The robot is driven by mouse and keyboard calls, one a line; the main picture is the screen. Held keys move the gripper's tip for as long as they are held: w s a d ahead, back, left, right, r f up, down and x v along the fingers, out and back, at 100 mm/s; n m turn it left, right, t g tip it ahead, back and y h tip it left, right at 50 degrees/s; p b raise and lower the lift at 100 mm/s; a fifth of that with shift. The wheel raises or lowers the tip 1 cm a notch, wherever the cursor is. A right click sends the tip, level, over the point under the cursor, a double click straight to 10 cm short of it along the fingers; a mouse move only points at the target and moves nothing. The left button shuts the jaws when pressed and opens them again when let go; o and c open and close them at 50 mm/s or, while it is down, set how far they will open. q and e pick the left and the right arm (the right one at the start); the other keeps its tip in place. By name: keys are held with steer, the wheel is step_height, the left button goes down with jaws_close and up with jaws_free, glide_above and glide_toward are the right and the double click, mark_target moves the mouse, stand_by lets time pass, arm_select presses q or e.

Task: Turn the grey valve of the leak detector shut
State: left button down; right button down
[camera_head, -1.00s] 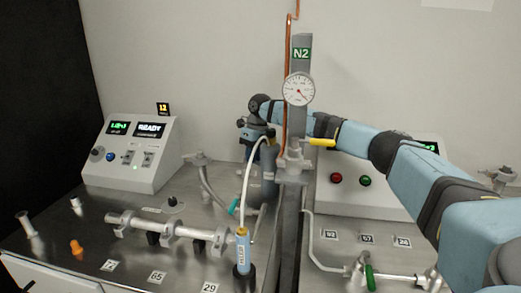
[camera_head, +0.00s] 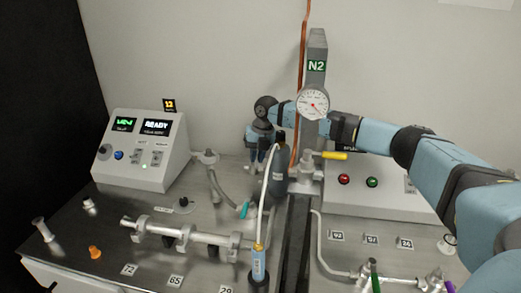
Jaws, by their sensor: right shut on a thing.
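The leak detector appears to be the white console (camera_head: 143,150) at the left, with a green-lit display and one reading READY. My right arm comes in from the right and passes behind the grey N2 post. My right gripper (camera_head: 257,166) points down near the back wall, just left of a dark cylinder (camera_head: 279,172). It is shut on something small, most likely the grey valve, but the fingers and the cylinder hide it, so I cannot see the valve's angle. My left gripper is not in view.
The N2 post (camera_head: 316,52) with its round gauge (camera_head: 313,104) and yellow lever (camera_head: 334,155) stands in front of my arm. A bent hose with a teal handle (camera_head: 244,210) and a clamped pipe (camera_head: 180,232) lie nearby. A blue-bodied probe (camera_head: 258,265) stands in front.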

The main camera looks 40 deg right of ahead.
steer(key=c, duration=1.1)
jaws_free()
steer(key=shift+r, duration=0.1)
step_height(320, 180, up, 14)
steer(key=s+d, duration=0.1)
steer(key=d, duration=0.1)
steer(key=shift+d+f, duration=0.25)
steer(key=shift+s, duration=0.1)
